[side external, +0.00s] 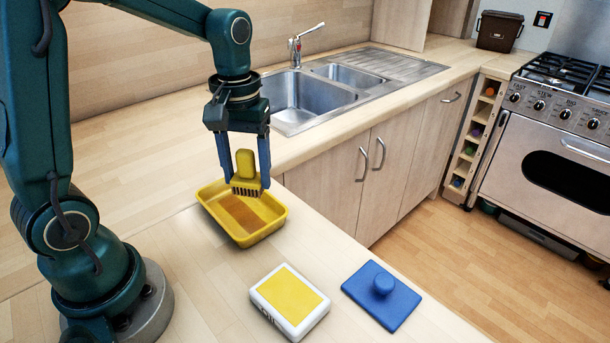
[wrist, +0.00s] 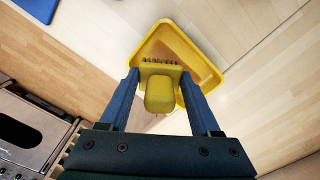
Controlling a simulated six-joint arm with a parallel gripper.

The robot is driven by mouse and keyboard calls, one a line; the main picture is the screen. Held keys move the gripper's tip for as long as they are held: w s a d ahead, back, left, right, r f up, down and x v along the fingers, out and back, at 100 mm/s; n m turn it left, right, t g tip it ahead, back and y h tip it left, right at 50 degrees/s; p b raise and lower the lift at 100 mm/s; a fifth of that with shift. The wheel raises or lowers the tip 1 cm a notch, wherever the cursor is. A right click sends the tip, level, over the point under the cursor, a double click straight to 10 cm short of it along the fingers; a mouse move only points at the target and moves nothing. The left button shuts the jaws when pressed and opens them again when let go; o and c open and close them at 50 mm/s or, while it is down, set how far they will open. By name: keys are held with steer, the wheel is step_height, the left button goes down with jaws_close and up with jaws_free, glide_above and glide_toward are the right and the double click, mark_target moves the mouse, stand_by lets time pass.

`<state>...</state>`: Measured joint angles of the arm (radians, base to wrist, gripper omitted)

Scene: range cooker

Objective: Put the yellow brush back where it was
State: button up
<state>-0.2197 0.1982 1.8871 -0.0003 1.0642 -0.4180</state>
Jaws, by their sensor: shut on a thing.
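The yellow brush (side external: 246,170) has a chunky handle on top and dark bristles pointing down. My gripper (side external: 247,186) is shut on the brush, with one blue finger on each side of it, and holds it upright. A yellow tray (side external: 273,229) with a brownish inner floor sits on the worktop below the brush. In the side view the brush overlaps the tray's back right part. The brush also shows between my fingers in the wrist view (wrist: 160,92), with the yellow tray (wrist: 207,72) beyond it. The gap between bristles and tray is hard to judge.
A white block with a yellow top (side external: 291,298) and a blue float with a knob (side external: 381,296) lie on the worktop in front. The sink (side external: 312,96) is behind. The worktop's edge (side external: 345,245) runs close to the tray's right side.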

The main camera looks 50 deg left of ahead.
steer(key=w+d+r+m, duration=0.2)
steer(key=w+m, duration=0.3)
steer(key=m, duration=0.2)
steer(key=d+f, duration=0.2)
steer(key=d, duration=0.1)
steer(key=w+d+f, duration=0.1)
steer(key=d+f, duration=0.1)
steer(key=d, duration=0.2)
steer(key=d+f, duration=0.3)
steer(key=d, duration=0.1)
steer(key=shift+w+d, duration=0.15)
steer(key=shift+w, duration=0.2)
steer(key=shift+f, duration=1.85)
steer(key=shift+f, duration=0.1)
steer(key=o, duration=1.3)
